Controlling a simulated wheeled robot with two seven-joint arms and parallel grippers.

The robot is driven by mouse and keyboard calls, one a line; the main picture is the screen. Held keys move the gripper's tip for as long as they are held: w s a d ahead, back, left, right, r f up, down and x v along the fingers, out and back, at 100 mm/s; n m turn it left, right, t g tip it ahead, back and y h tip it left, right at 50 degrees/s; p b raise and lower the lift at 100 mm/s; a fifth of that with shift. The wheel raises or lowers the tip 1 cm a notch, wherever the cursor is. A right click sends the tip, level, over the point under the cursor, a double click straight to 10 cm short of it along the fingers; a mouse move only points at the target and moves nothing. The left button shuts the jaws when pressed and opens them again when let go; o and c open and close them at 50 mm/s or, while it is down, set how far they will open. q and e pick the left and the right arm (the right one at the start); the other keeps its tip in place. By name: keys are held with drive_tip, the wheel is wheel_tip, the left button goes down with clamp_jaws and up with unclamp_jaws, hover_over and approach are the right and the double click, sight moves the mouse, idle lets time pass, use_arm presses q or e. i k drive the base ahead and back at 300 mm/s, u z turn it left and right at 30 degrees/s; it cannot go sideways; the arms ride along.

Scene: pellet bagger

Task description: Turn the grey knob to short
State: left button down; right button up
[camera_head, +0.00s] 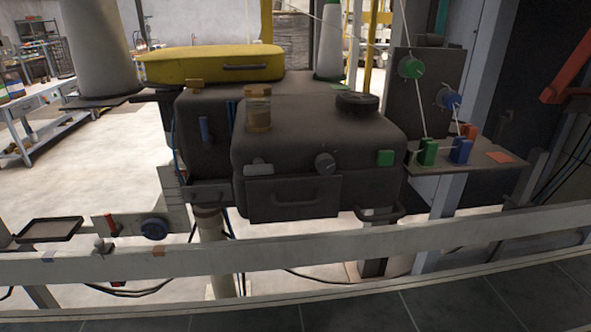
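A round grey knob (325,163) sits on the front face of the dark machine box (275,160), right of the middle. Its markings are too small to read, so I cannot tell its setting. A small pale plate (259,170) is to its left, and a green square button (385,158) is to its right. Neither of my grippers is in view.
A white rail (300,250) runs across in front of the machine. A clear jar (258,108) stands on the box. A dark front drawer (295,197) lies below the knob. A blue knob (154,228) is at lower left. A shelf (470,170) with coloured blocks is at right.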

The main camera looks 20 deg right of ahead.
sight(324, 164)
drive_tip(key=z, duration=0.75)
drive_tip(key=k, duration=0.7)
drive_tip(key=u, duration=0.85)
drive_tip(key=i, duration=0.45)
drive_tip(key=z, duration=0.1)
